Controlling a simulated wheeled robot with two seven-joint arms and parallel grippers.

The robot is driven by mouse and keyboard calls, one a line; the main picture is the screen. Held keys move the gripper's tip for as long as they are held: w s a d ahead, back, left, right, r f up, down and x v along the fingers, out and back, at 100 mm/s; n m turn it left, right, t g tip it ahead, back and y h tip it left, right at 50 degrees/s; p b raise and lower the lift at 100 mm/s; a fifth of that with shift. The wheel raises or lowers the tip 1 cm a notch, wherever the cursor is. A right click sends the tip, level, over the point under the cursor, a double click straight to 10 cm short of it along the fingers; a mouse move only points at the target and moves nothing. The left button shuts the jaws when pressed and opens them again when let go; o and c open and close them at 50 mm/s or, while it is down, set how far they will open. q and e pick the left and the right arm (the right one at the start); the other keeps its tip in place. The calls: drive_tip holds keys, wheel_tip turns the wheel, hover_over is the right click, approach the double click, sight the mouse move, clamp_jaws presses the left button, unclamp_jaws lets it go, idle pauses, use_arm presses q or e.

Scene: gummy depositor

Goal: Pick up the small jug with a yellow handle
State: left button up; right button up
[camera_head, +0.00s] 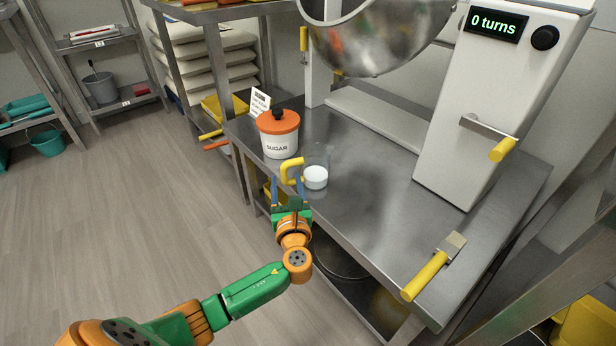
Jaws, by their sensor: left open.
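The small jug (316,174) is clear, with a yellow handle (290,168) on its left side and something white in its bottom. It stands upright near the left front edge of the steel table (345,215). My left gripper (287,186) is open just in front of the handle, with its fingers pointing up toward it. The fingertips overlap the lower part of the handle in the picture, and I cannot tell whether they touch it. My right gripper is not in view.
A white sugar tub (277,137) with an orange lid stands behind the jug. A yellow-handled scraper (430,270) lies at the table's front right. A steel bowl (378,38) hangs above. A white machine (487,110) reading "0 turns" stands on the right.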

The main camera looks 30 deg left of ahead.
sight(284, 176)
use_arm(q)
drive_tip(key=x, duration=0.2)
drive_tip(key=b+x, duration=0.1)
drive_tip(key=x, duration=0.1)
drive_tip(key=shift+w+a+f, duration=0.1)
drive_tip(key=shift+a+f, duration=0.05)
drive_tip(key=shift+f, duration=0.1)
drive_tip(key=shift+r, duration=0.1)
clamp_jaws()
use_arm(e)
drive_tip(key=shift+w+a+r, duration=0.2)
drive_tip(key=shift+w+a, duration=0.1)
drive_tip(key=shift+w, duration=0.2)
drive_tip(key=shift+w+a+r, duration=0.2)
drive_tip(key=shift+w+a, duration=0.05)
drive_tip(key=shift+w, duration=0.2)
